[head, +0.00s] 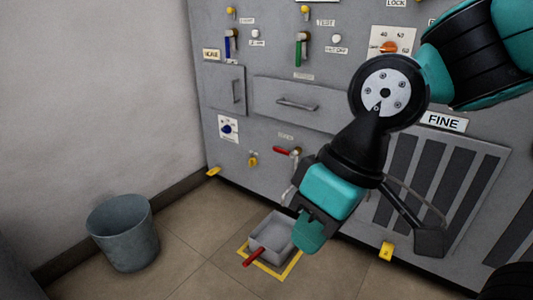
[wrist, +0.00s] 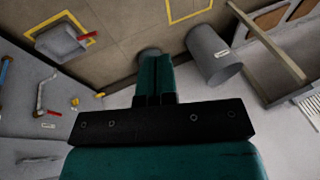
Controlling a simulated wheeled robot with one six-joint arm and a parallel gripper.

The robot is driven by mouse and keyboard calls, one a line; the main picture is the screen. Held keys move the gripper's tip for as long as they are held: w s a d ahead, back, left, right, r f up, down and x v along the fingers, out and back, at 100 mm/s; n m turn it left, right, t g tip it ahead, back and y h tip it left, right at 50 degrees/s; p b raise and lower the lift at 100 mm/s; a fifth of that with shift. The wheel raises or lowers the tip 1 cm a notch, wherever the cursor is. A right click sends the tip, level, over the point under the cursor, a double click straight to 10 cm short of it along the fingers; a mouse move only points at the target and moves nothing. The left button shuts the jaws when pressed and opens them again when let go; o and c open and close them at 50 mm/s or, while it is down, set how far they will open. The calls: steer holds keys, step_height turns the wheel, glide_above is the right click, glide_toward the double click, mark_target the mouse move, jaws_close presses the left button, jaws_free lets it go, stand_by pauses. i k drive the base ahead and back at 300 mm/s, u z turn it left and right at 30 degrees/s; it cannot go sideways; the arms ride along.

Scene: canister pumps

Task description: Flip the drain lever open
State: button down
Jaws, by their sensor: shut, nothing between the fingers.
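A red-handled lever (head: 284,151) sits low on the grey machine front, under a small label too blurred to read. Its handle lies roughly level and points left from a metal fitting. The lever also shows in the wrist view (wrist: 46,112), at the left beside a metal pipe (wrist: 40,94). My gripper (head: 307,240) is in front of the machine, below and right of the lever, apart from it. In the wrist view my gripper (wrist: 154,78) points away from the lever, with its teal fingers together and nothing between them.
A grey pan (head: 270,236) with a red handle stands on a yellow-marked floor square below the lever. A grey bucket (head: 125,232) stands at left. A yellow knob (head: 252,161) is left of the lever. A drawer (head: 295,104) is above. Floor between bucket and pan is clear.

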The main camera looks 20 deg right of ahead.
mark_target(294, 153)
steer(key=u, duration=0.35)
steer(key=i, duration=1.25)
steer(key=z, duration=0.4)
